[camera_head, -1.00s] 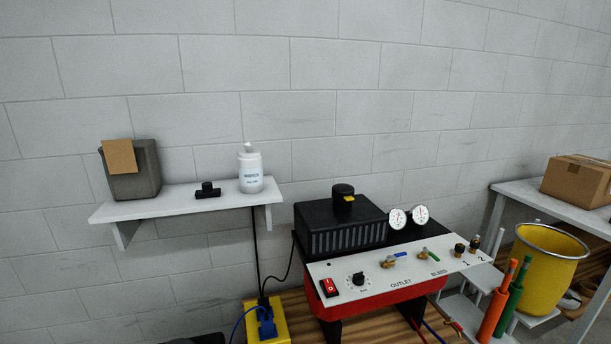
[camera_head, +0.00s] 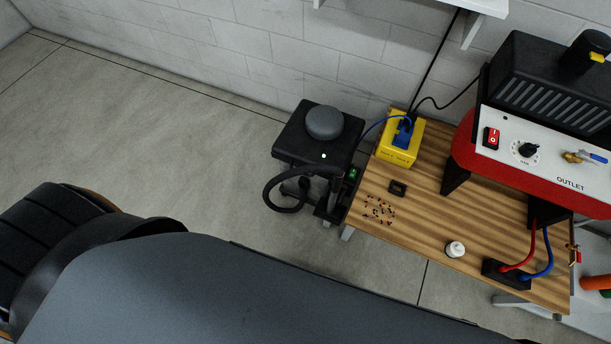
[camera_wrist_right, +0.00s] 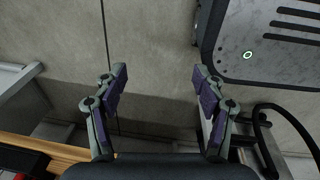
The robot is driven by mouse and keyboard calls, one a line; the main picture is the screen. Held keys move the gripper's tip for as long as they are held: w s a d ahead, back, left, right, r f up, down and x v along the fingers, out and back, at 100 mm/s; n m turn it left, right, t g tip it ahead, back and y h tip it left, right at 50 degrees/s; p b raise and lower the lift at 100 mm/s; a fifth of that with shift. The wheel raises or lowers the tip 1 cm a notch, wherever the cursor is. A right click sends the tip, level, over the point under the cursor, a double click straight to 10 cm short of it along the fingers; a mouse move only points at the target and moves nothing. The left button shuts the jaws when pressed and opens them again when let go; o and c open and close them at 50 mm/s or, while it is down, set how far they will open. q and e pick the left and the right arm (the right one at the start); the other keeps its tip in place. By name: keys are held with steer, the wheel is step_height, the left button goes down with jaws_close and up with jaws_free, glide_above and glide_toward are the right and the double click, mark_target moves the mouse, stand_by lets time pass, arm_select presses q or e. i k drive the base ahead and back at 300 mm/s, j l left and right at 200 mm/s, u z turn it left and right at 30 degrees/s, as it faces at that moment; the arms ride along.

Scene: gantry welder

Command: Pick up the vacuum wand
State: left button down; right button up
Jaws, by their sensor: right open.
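A black vacuum unit (camera_head: 318,140) with a round grey cap and a small green light stands at the left end of the wooden bench in the head view. A black hose (camera_head: 284,207) loops from its front. I cannot clearly pick out the wand; it may be among the dark parts by the hose. In the right wrist view, my right gripper (camera_wrist_right: 159,72) is open and empty, with its fingers apart over floor. The unit's top (camera_wrist_right: 234,54), with a green ring light, is to its right, and the hose (camera_wrist_right: 292,119) curves below that. My left gripper is not in view.
The wooden bench (camera_head: 432,203) holds a yellow box (camera_head: 401,144), scattered small bits (camera_head: 379,210), a white container (camera_head: 455,249) and a red machine (camera_head: 463,142). A white shelf (camera_head: 484,8) overhangs at the top. Bare floor (camera_head: 150,135) lies left of the unit.

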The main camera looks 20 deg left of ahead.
mark_target(328, 209)
steer(key=u, duration=0.15)
steer(key=k+j, duration=0.25)
steer(key=k, duration=0.2)
steer(key=k+j, duration=0.25)
steer(key=k, duration=0.2)
steer(key=k+j, duration=0.3)
steer(key=k, duration=0.15)
